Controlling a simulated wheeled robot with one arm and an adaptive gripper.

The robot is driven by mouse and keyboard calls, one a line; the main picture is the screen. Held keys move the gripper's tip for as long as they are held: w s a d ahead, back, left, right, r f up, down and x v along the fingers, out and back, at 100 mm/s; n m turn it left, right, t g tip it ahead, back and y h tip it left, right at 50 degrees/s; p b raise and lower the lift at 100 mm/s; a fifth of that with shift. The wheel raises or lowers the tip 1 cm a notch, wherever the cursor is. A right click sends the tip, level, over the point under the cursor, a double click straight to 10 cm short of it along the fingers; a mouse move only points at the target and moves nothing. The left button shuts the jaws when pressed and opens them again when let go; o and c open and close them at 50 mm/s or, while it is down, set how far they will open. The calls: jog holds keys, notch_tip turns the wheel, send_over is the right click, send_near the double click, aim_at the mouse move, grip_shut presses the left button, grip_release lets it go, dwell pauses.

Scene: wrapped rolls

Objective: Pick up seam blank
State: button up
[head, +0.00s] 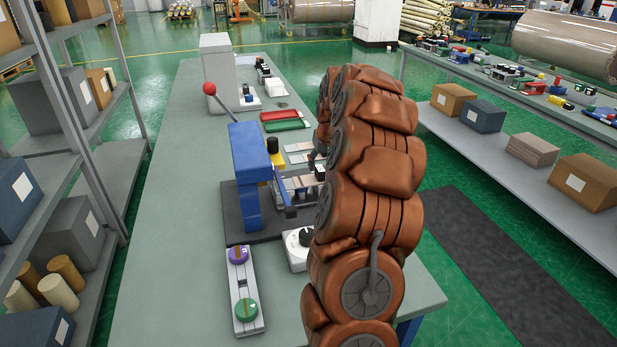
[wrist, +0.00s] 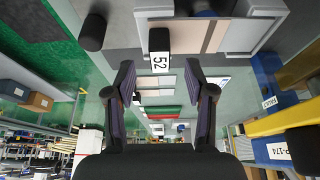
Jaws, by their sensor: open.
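My gripper (wrist: 160,70) is open and empty in the wrist view, its two dark fingers apart. In the head view my brown arm mostly hides it. Several flat pale plates (wrist: 154,83) show between and beyond the fingers. They also lie on the bench in the head view (head: 298,147), beside the arm. A grey fixture (wrist: 268,32) near the top of the wrist view holds pale and brown flat strips (wrist: 216,36). I cannot tell for sure which flat piece is the seam blank. No piece is seen touching the fingers.
A blue lever press (head: 248,160) with a red knob stands left of the arm. Red (head: 280,114) and green (head: 286,125) trays lie behind the plates. A black block labelled 52 (wrist: 159,42) shows near the fingertips. The bench's left side (head: 180,200) is clear.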

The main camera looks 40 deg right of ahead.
aim_at(320, 168)
jog(key=shift+p+x, duration=0.8)
jog(key=shift+x, duration=1.35)
jog(key=shift+w+d, duration=0.1)
grip_shut()
